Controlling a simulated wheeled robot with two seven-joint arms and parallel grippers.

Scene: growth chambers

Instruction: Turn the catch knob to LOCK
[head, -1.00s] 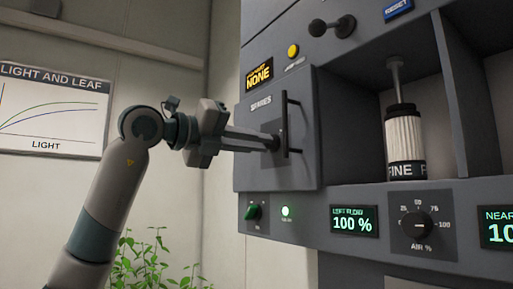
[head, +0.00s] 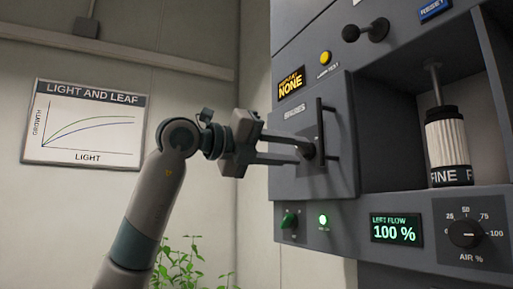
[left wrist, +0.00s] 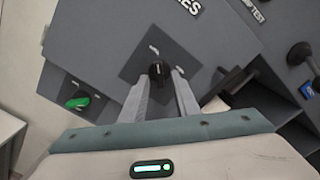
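The catch knob (left wrist: 158,72) is a small black knob on a dark square plate on the grey chamber door; in the left wrist view it sits between my fingertips. Its plate carries small labels that I cannot read. My right gripper is in neither view.
The black bar handle (head: 320,132) stands out from the door (head: 342,170) close to my fingers. Below are a green knob (head: 289,219) and a lit green lamp (head: 323,220). An open bay at right holds a white filter cartridge (head: 447,145). Leafy plants (head: 185,265) stand low behind.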

